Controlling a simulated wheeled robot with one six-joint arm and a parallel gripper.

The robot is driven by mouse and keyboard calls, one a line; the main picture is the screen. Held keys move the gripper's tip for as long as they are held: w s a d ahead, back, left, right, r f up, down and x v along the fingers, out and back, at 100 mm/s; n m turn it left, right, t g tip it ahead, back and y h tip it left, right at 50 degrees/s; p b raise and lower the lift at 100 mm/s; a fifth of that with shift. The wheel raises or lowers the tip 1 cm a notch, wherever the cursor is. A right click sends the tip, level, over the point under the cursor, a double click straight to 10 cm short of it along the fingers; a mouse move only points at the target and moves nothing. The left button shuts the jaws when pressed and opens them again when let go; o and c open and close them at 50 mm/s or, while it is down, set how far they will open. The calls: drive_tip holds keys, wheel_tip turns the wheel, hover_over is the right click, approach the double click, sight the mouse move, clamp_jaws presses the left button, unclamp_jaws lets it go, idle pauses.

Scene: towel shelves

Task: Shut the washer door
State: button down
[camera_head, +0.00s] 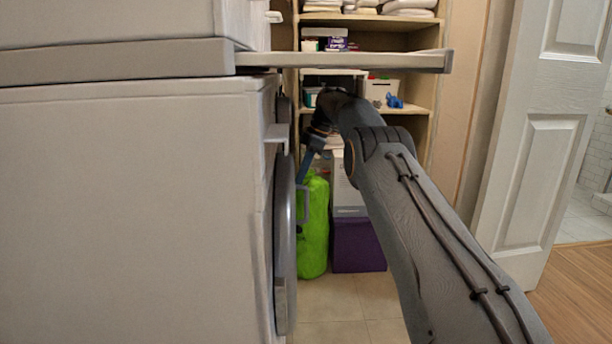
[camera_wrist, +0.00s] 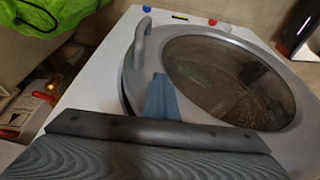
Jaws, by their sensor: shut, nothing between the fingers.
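The washer (camera_head: 130,210) fills the left of the head view, seen from its side. Its round grey door (camera_head: 284,245) shows edge-on, close along the front face. In the wrist view the door's rim (camera_wrist: 135,75) surrounds dark glass (camera_wrist: 230,80), and a dark gap runs along the rim's left edge. I cannot tell whether the door is latched. The curved handle (camera_wrist: 142,42) stands out from the rim. My gripper (camera_head: 305,172) is shut and empty in front of the door, near the handle. Its blue fingers (camera_wrist: 160,98) overlap the rim in the wrist view; contact is unclear.
A grey slab (camera_head: 345,61) juts out above the washer. Shelves (camera_head: 395,108) with towels and boxes stand behind my arm. A green bag (camera_head: 314,225) and a purple box (camera_head: 358,245) sit on the floor. A white room door (camera_head: 540,150) is at right.

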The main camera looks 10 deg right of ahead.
drive_tip(key=s+d+r+b, duration=0.1)
drive_tip(key=d+b, duration=0.2)
drive_tip(key=d, duration=0.9)
drive_tip(key=shift+s+d, duration=0.15)
drive_tip(key=shift+s, duration=0.25)
